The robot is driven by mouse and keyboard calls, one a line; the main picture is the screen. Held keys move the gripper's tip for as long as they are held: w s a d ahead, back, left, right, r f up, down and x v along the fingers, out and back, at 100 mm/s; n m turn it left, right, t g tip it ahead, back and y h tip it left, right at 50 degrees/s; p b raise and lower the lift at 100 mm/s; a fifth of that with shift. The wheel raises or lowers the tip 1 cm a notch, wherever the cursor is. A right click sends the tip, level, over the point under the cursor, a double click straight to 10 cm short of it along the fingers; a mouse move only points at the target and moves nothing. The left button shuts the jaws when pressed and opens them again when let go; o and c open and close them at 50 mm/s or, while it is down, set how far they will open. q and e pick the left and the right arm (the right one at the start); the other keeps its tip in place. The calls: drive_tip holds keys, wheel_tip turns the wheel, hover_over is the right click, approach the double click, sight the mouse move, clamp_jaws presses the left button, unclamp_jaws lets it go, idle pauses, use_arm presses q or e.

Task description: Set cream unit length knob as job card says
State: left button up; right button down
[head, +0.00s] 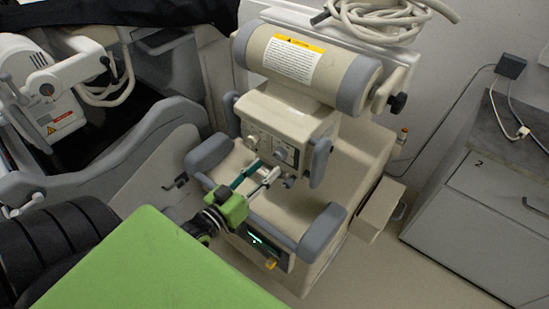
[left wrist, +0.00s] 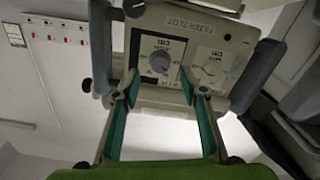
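The cream unit (head: 290,105) stands in the middle of the head view, with a control panel on its front. In the left wrist view a dark grey knob (left wrist: 160,62) sits on a white dial plate marked "cm". A paler knob (left wrist: 210,69) sits on a second dial to its right. My left gripper (head: 267,169) is open in front of the panel. Its teal fingers (left wrist: 158,80) stand either side of the dark knob, and I see no contact. The knob's exact setting is too small to read. I see no readable job card. My right gripper is not in view.
A grey cabinet (head: 485,205) stands at the right. Another pale machine (head: 45,90) with dark drapery is at the left. A coiled hose (head: 385,18) lies on top.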

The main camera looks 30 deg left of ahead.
sight(277, 158)
use_arm(q)
drive_tip(key=shift+w+d+p, duration=0.2)
drive_tip(key=shift+w+p, duration=0.15)
drive_tip(key=shift+w, duration=2.2)
drive_tip(key=shift+c, duration=0.3)
drive_tip(key=c, duration=1)
